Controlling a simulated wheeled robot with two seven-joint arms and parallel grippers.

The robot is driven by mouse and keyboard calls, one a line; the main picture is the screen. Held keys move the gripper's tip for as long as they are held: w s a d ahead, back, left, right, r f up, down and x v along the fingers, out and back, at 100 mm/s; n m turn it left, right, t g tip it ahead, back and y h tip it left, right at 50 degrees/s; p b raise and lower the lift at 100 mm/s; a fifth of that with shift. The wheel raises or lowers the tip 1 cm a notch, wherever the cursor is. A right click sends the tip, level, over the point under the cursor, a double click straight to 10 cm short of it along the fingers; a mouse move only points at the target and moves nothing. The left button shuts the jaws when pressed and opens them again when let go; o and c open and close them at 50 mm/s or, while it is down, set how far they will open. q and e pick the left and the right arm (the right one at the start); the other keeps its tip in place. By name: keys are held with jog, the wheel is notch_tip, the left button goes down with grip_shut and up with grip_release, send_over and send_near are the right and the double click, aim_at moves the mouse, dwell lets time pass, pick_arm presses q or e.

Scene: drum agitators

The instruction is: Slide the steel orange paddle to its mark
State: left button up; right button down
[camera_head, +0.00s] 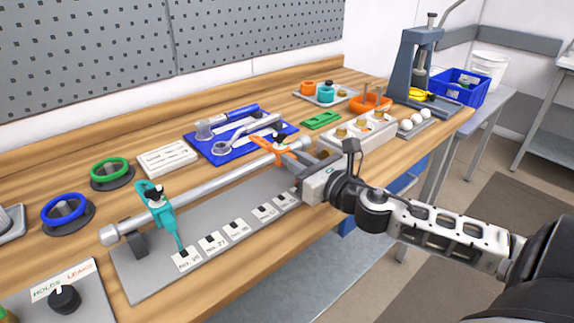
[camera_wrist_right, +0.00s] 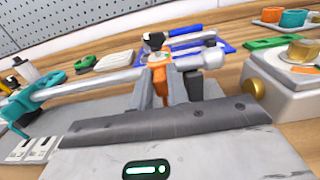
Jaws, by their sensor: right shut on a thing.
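The orange paddle (camera_head: 277,147) is mounted on a steel rod (camera_head: 220,182) near the rod's far right end. My right gripper (camera_head: 295,158) is shut on it; in the right wrist view the orange paddle (camera_wrist_right: 158,68) sits between the two grey fingers (camera_wrist_right: 160,88). A teal paddle (camera_head: 160,211) hangs on the same rod near the left end. Its lower tip is at the leftmost label. Several white mark labels (camera_head: 212,243) lie in a row on the grey base plate (camera_head: 150,284); their print is too small to read surely. The gripper hides the plate's right end. My left gripper is out of view.
A blue tray with wrenches (camera_head: 228,155) lies behind the rod. A white block with brass pieces (camera_head: 350,138) stands right of my gripper. Green and blue rings (camera_head: 110,171) are at the left. A press (camera_head: 418,70) stands at the far right.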

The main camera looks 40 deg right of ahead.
jog(key=c, duration=1.4)
grip_release()
jog(key=shift+o, duration=0.2)
jog(key=s+d+b, duration=0.1)
jog(key=s+b, duration=0.1)
jog(key=s, duration=1.4)
jog(key=shift+b, duration=0.3)
jog(key=shift+d, duration=0.1)
